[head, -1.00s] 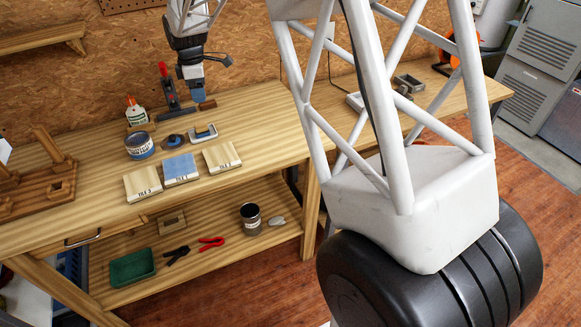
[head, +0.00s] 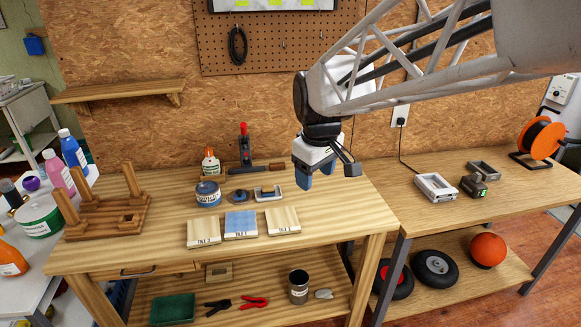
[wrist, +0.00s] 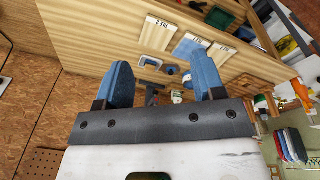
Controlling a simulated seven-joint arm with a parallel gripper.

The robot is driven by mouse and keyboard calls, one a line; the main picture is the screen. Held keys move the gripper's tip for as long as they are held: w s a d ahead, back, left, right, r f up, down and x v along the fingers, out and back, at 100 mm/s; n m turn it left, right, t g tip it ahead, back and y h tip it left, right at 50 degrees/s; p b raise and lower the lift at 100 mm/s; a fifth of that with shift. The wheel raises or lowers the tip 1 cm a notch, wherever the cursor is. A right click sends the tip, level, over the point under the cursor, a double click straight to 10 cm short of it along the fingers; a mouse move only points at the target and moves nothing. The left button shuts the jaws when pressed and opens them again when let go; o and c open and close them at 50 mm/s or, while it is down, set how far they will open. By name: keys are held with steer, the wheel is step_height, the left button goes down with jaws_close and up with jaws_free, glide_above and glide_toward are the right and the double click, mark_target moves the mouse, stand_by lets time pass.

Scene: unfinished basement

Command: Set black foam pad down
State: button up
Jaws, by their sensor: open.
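I cannot make out a black foam pad for certain in either current view. My gripper (head: 315,175) is in the air over the right part of the wooden workbench (head: 345,205), right of the tools. In the wrist view its two blue fingers stand wide apart with nothing between them (wrist: 163,65). A flat black bar with a brown end (head: 257,168) lies at the back of the bench. A small dark and blue round item (head: 238,195) lies between a can (head: 207,193) and a grey-white clamp-like piece (head: 268,193).
Three tiles (head: 241,224) lie along the front, the middle one blue on top. A glue bottle (head: 210,162) and a red-topped upright tool (head: 244,145) stand at the back. A wooden peg rack (head: 107,218) is at left. The bench's right end is clear.

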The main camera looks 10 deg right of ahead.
steer(key=s+d+f+m+t, duration=0.1)
steer(key=s+m, duration=0.5)
steer(key=s, duration=1.4)
steer(key=shift+d+f+m, duration=0.3)
steer(key=shift+d+f, duration=0.15)
steer(key=shift+f, duration=0.75)
